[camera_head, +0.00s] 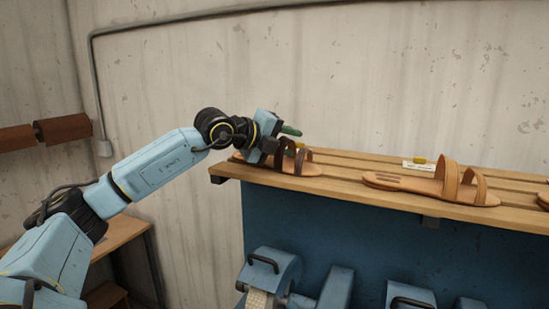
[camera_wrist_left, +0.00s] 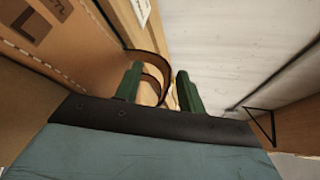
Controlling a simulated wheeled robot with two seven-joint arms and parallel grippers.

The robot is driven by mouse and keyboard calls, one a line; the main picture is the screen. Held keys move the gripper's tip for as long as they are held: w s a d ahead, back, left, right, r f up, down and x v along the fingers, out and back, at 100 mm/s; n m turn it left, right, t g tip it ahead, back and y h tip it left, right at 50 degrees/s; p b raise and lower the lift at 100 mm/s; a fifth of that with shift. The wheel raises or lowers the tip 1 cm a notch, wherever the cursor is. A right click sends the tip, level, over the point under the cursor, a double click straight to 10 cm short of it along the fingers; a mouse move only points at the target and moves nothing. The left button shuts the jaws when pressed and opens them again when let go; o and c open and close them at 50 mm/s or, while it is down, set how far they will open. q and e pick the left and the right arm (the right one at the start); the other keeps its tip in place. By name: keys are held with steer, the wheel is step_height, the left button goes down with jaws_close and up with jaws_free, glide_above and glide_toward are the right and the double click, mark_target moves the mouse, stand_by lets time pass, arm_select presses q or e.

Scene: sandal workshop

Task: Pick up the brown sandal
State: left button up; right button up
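The brown sandal (camera_head: 305,169), with dark brown straps and a tan sole, lies on the left end of a wooden slatted shelf (camera_head: 345,177). My left gripper (camera_head: 291,139) is at its straps, partly covering them. In the left wrist view the two green fingers of my left gripper (camera_wrist_left: 159,88) stand apart. A dark strap loop of the brown sandal (camera_wrist_left: 156,65) curves between them, nearer the left finger. I cannot tell whether a finger touches it. My right gripper is in neither view.
A tan sandal (camera_head: 425,186) lies further right on the shelf, with a small label card (camera_head: 418,166) behind it. A concrete wall (camera_head: 350,80) stands behind the shelf. A lower wooden table (camera_head: 120,232) is at left.

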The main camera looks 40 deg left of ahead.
arm_select(q)
jaws_close()
steer(key=shift+r, duration=0.2)
step_height(320, 180, up, 10)
steer(key=shift+f, duration=0.1)
stand_by(0.5)
steer(key=c, duration=0.7)
jaws_free()
jaws_close()
